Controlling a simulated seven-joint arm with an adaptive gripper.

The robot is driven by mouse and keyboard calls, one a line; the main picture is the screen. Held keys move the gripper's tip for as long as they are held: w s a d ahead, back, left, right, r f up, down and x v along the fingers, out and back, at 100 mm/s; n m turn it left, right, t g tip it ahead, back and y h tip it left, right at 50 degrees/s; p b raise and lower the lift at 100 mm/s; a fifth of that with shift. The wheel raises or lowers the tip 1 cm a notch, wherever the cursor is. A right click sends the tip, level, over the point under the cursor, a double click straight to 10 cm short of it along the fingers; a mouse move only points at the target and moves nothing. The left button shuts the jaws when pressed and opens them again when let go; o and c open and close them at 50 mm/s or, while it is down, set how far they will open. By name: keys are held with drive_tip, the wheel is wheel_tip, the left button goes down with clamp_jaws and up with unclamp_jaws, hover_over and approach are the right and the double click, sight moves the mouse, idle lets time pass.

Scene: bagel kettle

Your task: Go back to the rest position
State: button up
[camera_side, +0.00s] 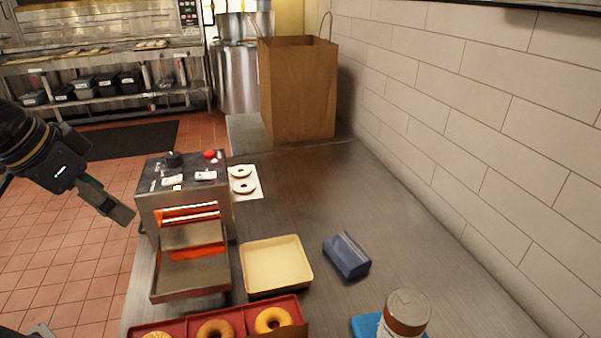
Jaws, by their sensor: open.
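My gripper (112,205) is at the left, up in the air over the tiled floor, beside the left side of the toaster. Nothing shows between its fingers, and it touches nothing. It points down and to the right. The toaster (184,188) stands on the steel counter with its heating slot glowing orange and a metal tray (190,278) sticking out at the front.
A cream square tray (275,265) and a dark blue packet (346,255) lie on the counter. A red compartment box (247,312) with bagels is at the front, near a brown-capped jar (406,312). A paper bag (300,90) stands at the back by the tiled wall.

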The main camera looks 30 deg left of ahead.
drive_tip(key=shift+s+a+f+n, duration=0.3)
drive_tip(key=shift+s+a+n, duration=0.05)
drive_tip(key=shift+s, duration=0.2)
drive_tip(key=shift+s+a+f+n, duration=0.3)
drive_tip(key=shift+s+n, duration=0.05)
drive_tip(key=shift+s, duration=0.2)
